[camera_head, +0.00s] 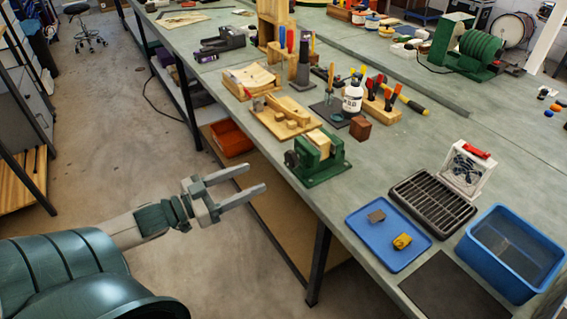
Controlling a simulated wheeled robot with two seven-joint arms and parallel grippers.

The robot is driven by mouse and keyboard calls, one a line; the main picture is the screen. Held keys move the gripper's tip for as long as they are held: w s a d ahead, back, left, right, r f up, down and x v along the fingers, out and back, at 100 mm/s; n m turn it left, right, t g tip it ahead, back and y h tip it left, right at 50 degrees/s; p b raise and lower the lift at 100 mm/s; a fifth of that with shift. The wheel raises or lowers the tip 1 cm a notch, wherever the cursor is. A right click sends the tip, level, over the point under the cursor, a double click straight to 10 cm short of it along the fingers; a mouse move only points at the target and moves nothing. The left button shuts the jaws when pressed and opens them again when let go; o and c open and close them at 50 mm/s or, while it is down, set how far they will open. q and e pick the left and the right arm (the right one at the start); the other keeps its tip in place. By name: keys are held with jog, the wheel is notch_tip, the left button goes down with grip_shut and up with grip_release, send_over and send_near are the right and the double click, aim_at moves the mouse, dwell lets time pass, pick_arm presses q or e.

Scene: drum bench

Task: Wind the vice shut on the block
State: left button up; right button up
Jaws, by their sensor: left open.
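The green vice (321,172) stands at the near left edge of the bench. A light wooden block (319,143) sits upright between its jaws; I cannot tell whether both jaws touch it. A dark round handwheel (291,159) is on the vice's left side, at the bench edge. My left gripper (257,179) is open and empty, out over the floor to the left of the handwheel and apart from it. Its two pale fingers point right, toward the vice. My right gripper is not in view.
Behind the vice are a wooden board with pieces (285,122), a brown block (360,128) and a white bottle (352,97). To the right are a blue tray (372,250), a black rack (432,205) and a blue bin (490,266). An orange bin (230,138) is below the bench.

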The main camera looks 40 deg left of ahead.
aim_at(288, 162)
pick_arm(q)
jog(key=p+x, duration=0.1)
jog(key=x, duration=0.8)
jog(key=shift+w+r, duration=0.1)
jog(key=shift+x, duration=0.85)
jog(key=shift+w+d, duration=0.15)
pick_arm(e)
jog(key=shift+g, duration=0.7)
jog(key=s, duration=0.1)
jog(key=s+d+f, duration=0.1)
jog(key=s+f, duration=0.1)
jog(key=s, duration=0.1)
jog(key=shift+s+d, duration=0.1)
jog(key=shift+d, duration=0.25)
pick_arm(q)
jog(key=c, duration=1)
jog(key=shift+p, duration=0.35)
jog(key=shift+c, duration=0.2)
jog(key=m+p, duration=0.1)
jog(key=m, duration=0.2)
jog(key=shift+m+p, duration=0.3)
jog(key=shift+p, duration=0.05)
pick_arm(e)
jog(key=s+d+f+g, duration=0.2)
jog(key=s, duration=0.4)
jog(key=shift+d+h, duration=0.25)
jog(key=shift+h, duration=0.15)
